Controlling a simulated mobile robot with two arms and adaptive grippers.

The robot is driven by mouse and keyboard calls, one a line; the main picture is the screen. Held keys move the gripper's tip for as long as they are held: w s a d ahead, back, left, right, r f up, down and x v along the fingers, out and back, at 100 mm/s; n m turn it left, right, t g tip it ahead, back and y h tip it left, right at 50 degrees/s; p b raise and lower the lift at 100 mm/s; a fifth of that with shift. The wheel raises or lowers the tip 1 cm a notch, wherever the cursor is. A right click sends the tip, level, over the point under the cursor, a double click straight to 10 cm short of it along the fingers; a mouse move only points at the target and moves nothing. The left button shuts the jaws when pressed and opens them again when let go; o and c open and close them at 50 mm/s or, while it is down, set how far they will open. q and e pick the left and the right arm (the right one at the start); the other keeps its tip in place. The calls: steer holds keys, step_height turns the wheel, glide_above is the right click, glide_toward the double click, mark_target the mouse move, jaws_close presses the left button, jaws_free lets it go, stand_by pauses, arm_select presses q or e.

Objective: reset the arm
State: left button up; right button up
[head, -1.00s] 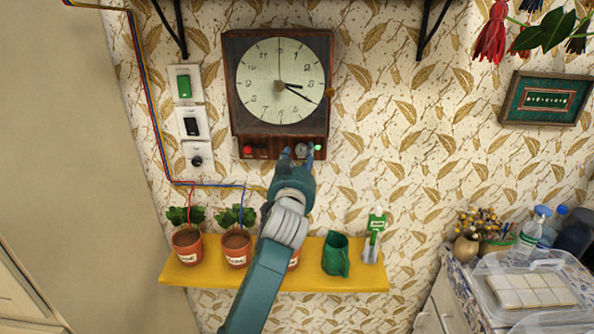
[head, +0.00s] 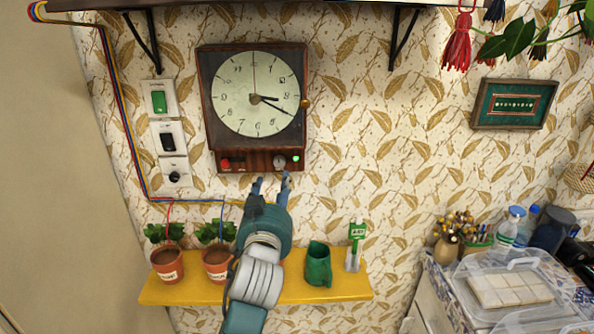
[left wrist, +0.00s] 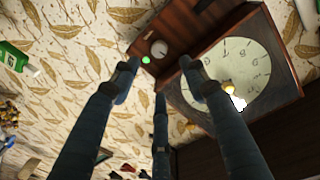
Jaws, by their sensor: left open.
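My left gripper (head: 271,187) is in the middle of the head view, open and empty, its fingers pointing up just below the wooden wall clock (head: 254,95). In the left wrist view, the spread fingers of the left gripper (left wrist: 157,75) show with nothing between them. The clock (left wrist: 240,75) fills the upper right of that view, with its knob (left wrist: 158,49) and a lit green light (left wrist: 145,60). In the head view, the clock's lower panel has a red button (head: 226,163) and the same green light (head: 295,158). My right gripper is not in view.
Wall switches (head: 159,98) are left of the clock. A clear plastic box (head: 510,285) is on the counter at right.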

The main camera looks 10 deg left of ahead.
arm_select(q)
steer(key=s+a+f+g+h, duration=0.1)
steer(key=s+f+g, duration=0.2)
steer(key=s+f, duration=0.65)
steer(key=s+a+f+g+h, duration=0.1)
steer(key=s+f+g, duration=0.4)
steer(key=f, duration=0.8)
steer(key=s+d+f+m+g+h, duration=0.1)
steer(key=s+f+g, duration=0.3)
steer(key=s, duration=0.8)
steer(key=s+d+f+g+h, duration=0.15)
steer(key=s+f, duration=0.45)
steer(key=s, duration=0.6)
step_height(320, 180, down, 28)
steer(key=s+g+b, duration=0.1)
steer(key=s+g, duration=0.1)
steer(key=s, duration=0.1)
steer(key=s+a+f, duration=0.1)
steer(key=s+f, duration=0.7)
steer(key=s+a+f+y+b, duration=0.1)
steer(key=s+a+f, duration=0.1)
steer(key=s+f, duration=0.6)
steer(key=shift+s+a+f+m+g, duration=0.3)
steer(key=shift+s+f+m+g, duration=0.05)
steer(key=shift+f+m+g, duration=0.1)
